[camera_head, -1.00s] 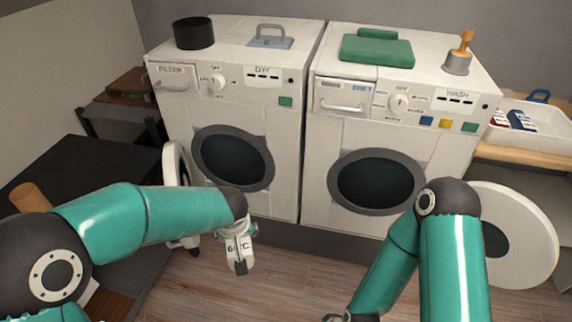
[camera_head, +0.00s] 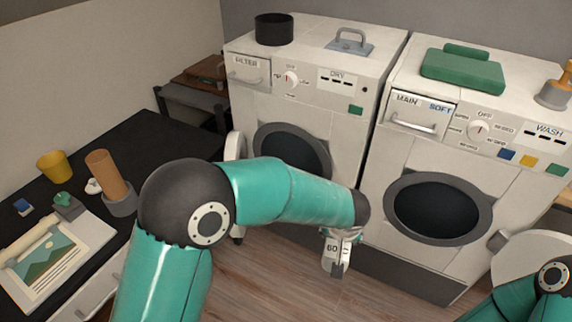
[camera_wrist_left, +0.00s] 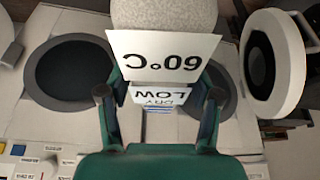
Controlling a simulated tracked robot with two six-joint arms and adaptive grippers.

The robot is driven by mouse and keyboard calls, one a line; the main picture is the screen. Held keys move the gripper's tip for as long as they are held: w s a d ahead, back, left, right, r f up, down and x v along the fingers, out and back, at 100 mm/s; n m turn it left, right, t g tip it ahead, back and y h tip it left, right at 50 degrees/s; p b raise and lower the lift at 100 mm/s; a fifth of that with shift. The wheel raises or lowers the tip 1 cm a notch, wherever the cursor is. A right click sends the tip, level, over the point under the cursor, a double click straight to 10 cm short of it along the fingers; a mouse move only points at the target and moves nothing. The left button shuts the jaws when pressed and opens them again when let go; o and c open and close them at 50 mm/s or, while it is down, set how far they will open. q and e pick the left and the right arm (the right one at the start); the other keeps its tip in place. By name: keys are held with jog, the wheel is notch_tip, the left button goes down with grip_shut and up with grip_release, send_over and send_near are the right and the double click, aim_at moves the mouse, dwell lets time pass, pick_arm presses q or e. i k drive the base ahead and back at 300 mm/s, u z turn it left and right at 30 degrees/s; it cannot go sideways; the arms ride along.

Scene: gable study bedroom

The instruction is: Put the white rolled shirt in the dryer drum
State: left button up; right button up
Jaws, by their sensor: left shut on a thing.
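The dryer, marked DRY (camera_head: 348,107), is the left machine. Its dark round drum opening (camera_head: 290,148) is partly hidden behind my left arm, and its door (camera_head: 235,150) stands open to the left. My left gripper (camera_head: 338,268) hangs in front of the machines, below and right of that opening. It is shut on a pale roll, apparently the white rolled shirt (camera_wrist_left: 165,14), with a 60°C tag. In the left wrist view, the gripper's fingers (camera_wrist_left: 160,100) flank the tags, and the picture is upside down. My right gripper is out of view.
The washer (camera_head: 505,190) stands to the right, its door (camera_head: 545,250) open beside my right arm. A black desk (camera_head: 150,150) at left holds a picture (camera_head: 45,270), cups and small things. Wooden floor (camera_head: 265,275) lies clear in front of the machines.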

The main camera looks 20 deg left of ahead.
aim_at(297, 167)
jog(key=z, duration=0.05)
jog(key=k, duration=0.55)
jog(key=z, duration=0.35)
jog(key=i, duration=1.55)
jog(key=u, duration=0.35)
